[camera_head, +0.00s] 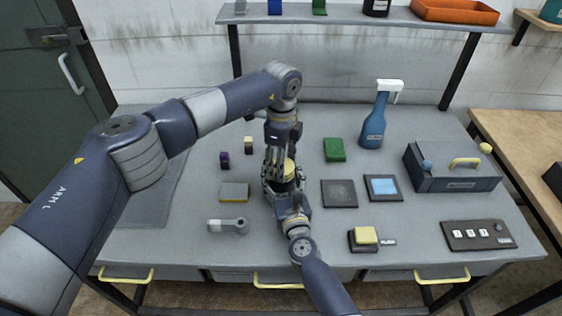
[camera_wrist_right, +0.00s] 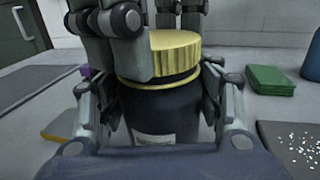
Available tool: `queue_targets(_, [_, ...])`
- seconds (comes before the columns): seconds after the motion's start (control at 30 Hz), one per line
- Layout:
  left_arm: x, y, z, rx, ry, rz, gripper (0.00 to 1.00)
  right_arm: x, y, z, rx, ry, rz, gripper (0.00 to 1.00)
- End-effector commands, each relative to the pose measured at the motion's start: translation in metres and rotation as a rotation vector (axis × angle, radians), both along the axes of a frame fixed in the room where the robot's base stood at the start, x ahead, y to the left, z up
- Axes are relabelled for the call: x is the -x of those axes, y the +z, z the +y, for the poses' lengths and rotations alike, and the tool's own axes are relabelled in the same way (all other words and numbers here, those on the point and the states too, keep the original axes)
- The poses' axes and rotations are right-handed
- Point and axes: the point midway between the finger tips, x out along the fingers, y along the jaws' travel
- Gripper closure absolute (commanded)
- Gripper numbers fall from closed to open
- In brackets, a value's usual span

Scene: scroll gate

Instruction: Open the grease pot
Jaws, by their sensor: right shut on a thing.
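The grease pot (camera_wrist_right: 160,112) is a dark jar with a pale label and a ribbed yellow lid (camera_wrist_right: 178,52). It stands upright near the middle of the table; its lid (camera_head: 289,170) also shows in the head view. A thin yellow ring and a dark line show just below the lid's ribbed side. My right gripper (camera_head: 284,188) is shut on the pot's body, with fingers on both sides. My left gripper (camera_head: 277,165) points down from above, its fingers beside and behind the lid. Whether they grip the lid is unclear.
Dark square plates (camera_head: 339,194), a yellow-topped block (camera_head: 364,237) and a switch panel (camera_head: 478,235) lie nearer. A grey-and-yellow sponge (camera_head: 234,192) and a grey handled part (camera_head: 228,226) lie left.

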Motion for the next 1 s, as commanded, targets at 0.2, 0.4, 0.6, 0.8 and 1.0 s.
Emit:
queue_targets(0.2, [0.000, 0.007, 0.000, 0.001, 0.000, -0.001, 0.72, 0.000, -0.001, 0.000, 0.000, 0.000, 0.001, 1.00])
queue_targets(0.4, [0.000, 0.014, 0.000, 0.001, -0.001, -0.001, 0.72, 0.000, -0.001, 0.000, 0.000, 0.000, 0.001, 1.00])
queue_targets(0.6, [0.000, 0.021, 0.000, 0.001, -0.001, -0.001, 0.72, 0.000, -0.001, 0.000, 0.000, 0.000, 0.001, 1.00])
queue_targets(0.8, [0.000, 0.021, 0.000, 0.001, 0.000, 0.000, 0.72, 0.000, -0.001, 0.000, 0.000, 0.000, 0.001, 1.00])
queue_targets(1.0, [0.000, 0.025, 0.000, 0.000, 0.000, -0.001, 0.72, 0.000, -0.001, 0.000, 0.000, 0.000, 0.001, 1.00])
